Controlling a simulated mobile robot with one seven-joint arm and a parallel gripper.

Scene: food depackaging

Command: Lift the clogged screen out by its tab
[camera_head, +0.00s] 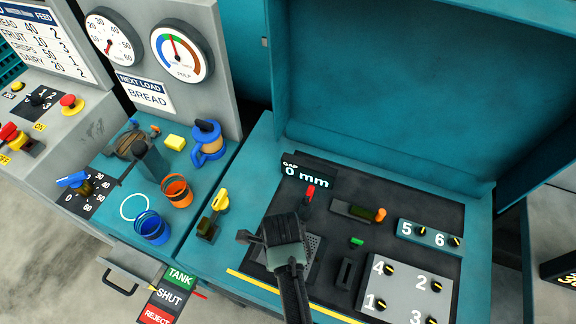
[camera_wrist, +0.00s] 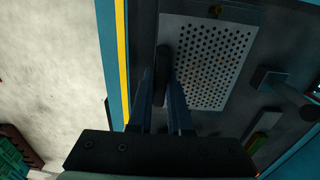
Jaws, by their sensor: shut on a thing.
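The screen (camera_wrist: 215,50) is a pale grey perforated plate in the wrist view. In the head view its perforated surface (camera_head: 314,243) shows in part beside my gripper, which hides the rest. A dark, rounded upright tab (camera_wrist: 161,72) stands at the screen's left edge in the wrist view. My gripper (camera_wrist: 160,92) is shut on this tab, one finger on each side. In the head view my gripper (camera_head: 250,238) is low over the dark panel. I cannot tell whether the screen is lifted from its seat.
The dark panel (camera_head: 440,208) also carries a red-tipped lever (camera_head: 309,192), an orange-knobbed slot (camera_head: 355,211) and a numbered knob plate (camera_head: 405,285). The raised teal lid (camera_head: 390,90) stands behind. Blue (camera_head: 152,228) and orange (camera_head: 177,190) cups stand left.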

